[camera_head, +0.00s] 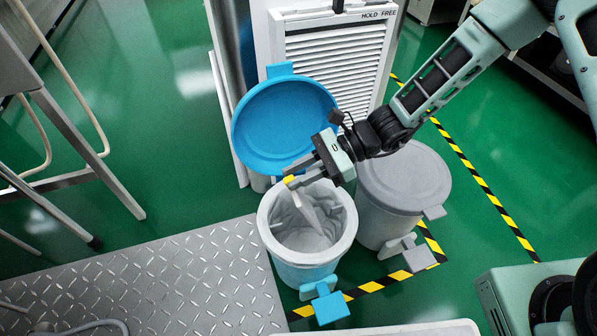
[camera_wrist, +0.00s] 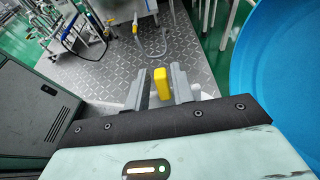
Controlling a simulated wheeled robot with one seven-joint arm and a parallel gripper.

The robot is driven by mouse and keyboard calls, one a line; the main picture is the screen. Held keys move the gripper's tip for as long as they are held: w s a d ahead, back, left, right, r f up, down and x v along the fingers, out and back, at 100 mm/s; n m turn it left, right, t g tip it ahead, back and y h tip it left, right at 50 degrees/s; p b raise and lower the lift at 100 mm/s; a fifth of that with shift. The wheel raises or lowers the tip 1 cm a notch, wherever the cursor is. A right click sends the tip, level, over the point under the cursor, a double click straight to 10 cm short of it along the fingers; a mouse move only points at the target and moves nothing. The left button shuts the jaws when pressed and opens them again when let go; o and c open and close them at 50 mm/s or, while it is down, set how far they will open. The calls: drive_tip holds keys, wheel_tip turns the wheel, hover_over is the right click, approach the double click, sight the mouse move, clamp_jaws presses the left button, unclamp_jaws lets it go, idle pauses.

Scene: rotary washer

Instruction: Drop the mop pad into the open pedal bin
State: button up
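The open pedal bin (camera_head: 300,262) stands in the middle of the head view, with a pale liner inside and its blue lid (camera_head: 280,125) raised behind it. The lid also fills the right of the wrist view (camera_wrist: 285,70). My gripper (camera_head: 294,181) is over the bin's back rim and mouth, pointing left. It is shut on the yellow tab of the mop pad, which shows between the fingers in the wrist view (camera_wrist: 160,83). The whitish mop pad (camera_head: 308,212) hangs from the tab into the bin's mouth. Its lower end is hard to tell from the liner.
A grey bin (camera_head: 405,180) with its lid shut stands close on the right. Blue (camera_head: 330,306) and grey (camera_head: 418,256) pedals stick out in front. A white louvred cabinet (camera_head: 335,60) stands behind. A diamond-plate platform (camera_head: 150,285) lies to the left.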

drive_tip(key=shift+o, duration=0.9)
drive_tip(key=p+v, duration=0.5)
drive_tip(key=v, duration=1.2)
drive_tip(key=shift+d, duration=0.25)
drive_tip(key=shift+f, duration=0.1)
